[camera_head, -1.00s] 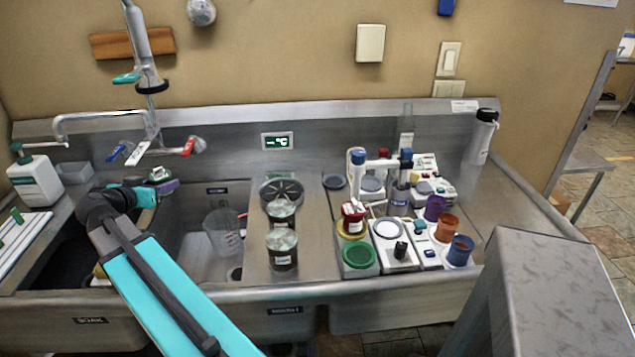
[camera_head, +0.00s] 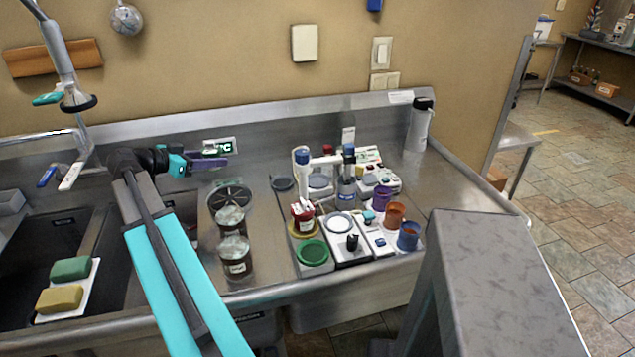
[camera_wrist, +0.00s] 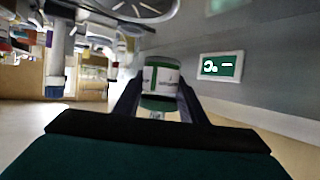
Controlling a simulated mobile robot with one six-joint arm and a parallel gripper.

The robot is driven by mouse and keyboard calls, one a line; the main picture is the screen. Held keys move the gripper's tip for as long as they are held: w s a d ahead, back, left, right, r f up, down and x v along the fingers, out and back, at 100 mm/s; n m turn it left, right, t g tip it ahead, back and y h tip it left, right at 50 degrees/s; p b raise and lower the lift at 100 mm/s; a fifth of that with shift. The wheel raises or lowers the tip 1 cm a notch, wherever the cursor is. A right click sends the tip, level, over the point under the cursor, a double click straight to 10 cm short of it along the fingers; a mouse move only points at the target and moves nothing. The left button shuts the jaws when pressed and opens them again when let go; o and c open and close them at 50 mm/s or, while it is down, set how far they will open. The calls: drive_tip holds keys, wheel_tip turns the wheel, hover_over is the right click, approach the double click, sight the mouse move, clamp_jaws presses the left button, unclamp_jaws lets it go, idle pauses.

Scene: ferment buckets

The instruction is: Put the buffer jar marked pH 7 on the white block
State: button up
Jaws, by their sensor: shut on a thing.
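My gripper (camera_head: 222,158) is shut on a small jar (camera_head: 210,150), held in the air in front of the backsplash, by the temperature display. In the wrist view the jar (camera_wrist: 161,76) has a white label and a green band between my fingers (camera_wrist: 158,92); its print is too blurred to read. To the right, a pale block with a green disc (camera_head: 312,252) stands at the counter front. Beside it is a white block with a pale round plate (camera_head: 340,222) and a black knob. I cannot tell which is the named white block. A red-topped jar (camera_head: 302,213) stands on a yellow disc.
Two dark jars (camera_head: 235,258) stand left of the blocks. Purple, orange and blue cups (camera_head: 408,237) stand right of them. A stand with upright probes (camera_head: 303,172) rises behind. A sink holds sponges (camera_head: 60,298) at left.

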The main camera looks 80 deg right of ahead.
drive_tip(key=s+d+r+m+g+y, duration=0.1)
drive_tip(key=s+d+m+g+y, duration=0.1)
drive_tip(key=s, duration=1.3)
drive_tip(key=s+d+r+m+g+y+p, duration=0.1)
drive_tip(key=s+d, duration=0.5)
drive_tip(key=s, duration=0.9)
drive_tip(key=r+m+g+y, duration=0.1)
drive_tip(key=m+y, duration=0.1)
drive_tip(key=m, duration=0.1)
drive_tip(key=shift+d+g, duration=0.2)
drive_tip(key=shift+g, duration=0.2)
drive_tip(key=shift+w+f, duration=0.1)
drive_tip(key=p, duration=0.2)
hover_over(317, 182)
drive_tip(key=shift+f, duration=3.1)
drive_tip(key=shift+f+p, duration=0.35)
drive_tip(key=shift+f, duration=1.5)
drive_tip(key=shift+f, duration=0.1)
